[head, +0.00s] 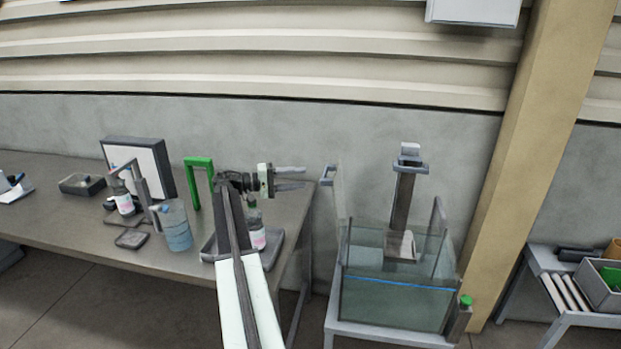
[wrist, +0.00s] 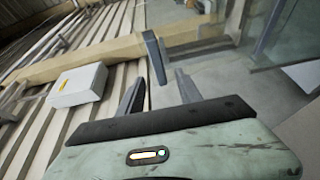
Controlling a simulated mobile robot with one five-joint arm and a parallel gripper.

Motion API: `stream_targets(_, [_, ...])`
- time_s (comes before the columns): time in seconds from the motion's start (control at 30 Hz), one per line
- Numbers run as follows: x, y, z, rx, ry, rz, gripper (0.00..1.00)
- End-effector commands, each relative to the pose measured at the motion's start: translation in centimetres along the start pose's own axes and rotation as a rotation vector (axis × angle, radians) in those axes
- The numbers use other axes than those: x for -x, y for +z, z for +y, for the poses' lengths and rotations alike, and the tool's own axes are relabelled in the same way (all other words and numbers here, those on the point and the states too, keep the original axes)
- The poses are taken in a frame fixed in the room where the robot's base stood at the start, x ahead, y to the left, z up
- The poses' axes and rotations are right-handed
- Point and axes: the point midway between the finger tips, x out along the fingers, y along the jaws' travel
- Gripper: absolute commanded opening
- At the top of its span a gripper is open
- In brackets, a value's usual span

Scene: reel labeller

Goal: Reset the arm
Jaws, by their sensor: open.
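My arm reaches forward from the bottom middle of the head view, over the right end of the workbench. My gripper (head: 303,178) is at its end, pointing right, with its two fingers apart and nothing between them. In the wrist view the gripper (wrist: 160,85) also shows two spread fingers with an empty gap. Beyond them are the corrugated wall, a beam and a white wall box (wrist: 78,84). The gripper is above the bench, left of the glass tank.
The workbench (head: 60,215) holds a green frame (head: 199,162), a clear jug (head: 176,228), a bottle (head: 123,199) and another bottle (head: 257,232) partly behind my arm. A glass tank (head: 395,300) stands right of the bench. A tan pillar (head: 530,150) and a cart (head: 545,262) are farther right.

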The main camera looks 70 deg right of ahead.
Motion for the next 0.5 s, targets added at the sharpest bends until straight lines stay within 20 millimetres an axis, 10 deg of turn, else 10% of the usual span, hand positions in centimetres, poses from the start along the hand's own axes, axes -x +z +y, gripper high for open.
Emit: stream_targets(0.5, [1.44, 0.01, -0.01, 0.000, 0.000, -0.001, 0.42])
